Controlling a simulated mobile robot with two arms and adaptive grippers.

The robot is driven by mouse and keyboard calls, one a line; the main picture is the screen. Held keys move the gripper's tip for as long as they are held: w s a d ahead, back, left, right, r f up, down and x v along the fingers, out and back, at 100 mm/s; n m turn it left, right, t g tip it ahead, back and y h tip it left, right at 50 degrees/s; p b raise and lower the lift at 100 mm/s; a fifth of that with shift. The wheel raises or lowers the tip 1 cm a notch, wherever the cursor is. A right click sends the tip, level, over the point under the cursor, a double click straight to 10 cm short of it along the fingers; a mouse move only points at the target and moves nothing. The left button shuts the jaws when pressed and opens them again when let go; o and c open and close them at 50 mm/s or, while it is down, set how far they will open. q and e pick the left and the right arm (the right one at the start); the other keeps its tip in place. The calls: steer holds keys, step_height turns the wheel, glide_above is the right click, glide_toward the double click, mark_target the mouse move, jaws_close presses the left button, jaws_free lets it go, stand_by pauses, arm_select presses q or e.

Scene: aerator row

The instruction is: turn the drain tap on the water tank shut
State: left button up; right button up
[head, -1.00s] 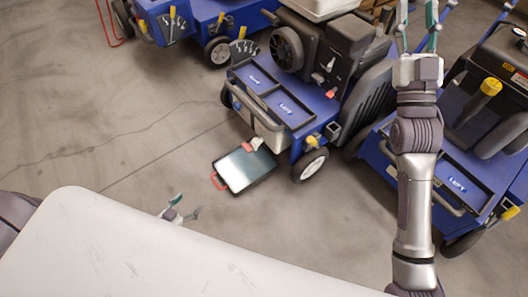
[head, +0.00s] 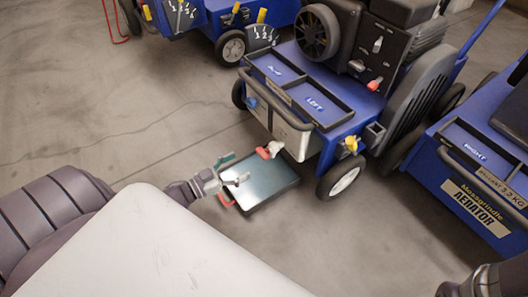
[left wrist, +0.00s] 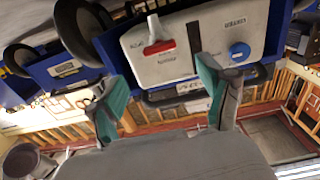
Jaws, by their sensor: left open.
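The pale water tank (head: 290,136) sits at the front of the middle blue machine, and its face fills the upper middle of the left wrist view (left wrist: 195,50). The drain tap (head: 268,151) has a red handle; in the left wrist view (left wrist: 158,47) the handle lies crosswise to its pale stem. A round blue knob (left wrist: 239,52) sits on the same face. My left gripper (head: 232,171) is open and empty, left of and a little below the tap in the head view. Its teal fingers (left wrist: 164,98) are spread, with the tap beyond them.
A dark shallow tray (head: 265,184) with a red handle lies on the floor below the tap. A bar handle (head: 270,100) runs across the machine's front above the tank. Another blue machine (head: 480,175) stands at right. Floor at left is clear.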

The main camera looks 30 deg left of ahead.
mark_target(261, 153)
arm_select(q)
steer(key=b+x, duration=0.4)
steer(key=x, duration=0.5)
steer(key=shift+f, duration=0.1)
steer(key=shift+w+d, duration=0.1)
steer(key=shift+w, duration=0.25)
steer(key=shift+c, duration=0.3)
steer(key=c, duration=1.1)
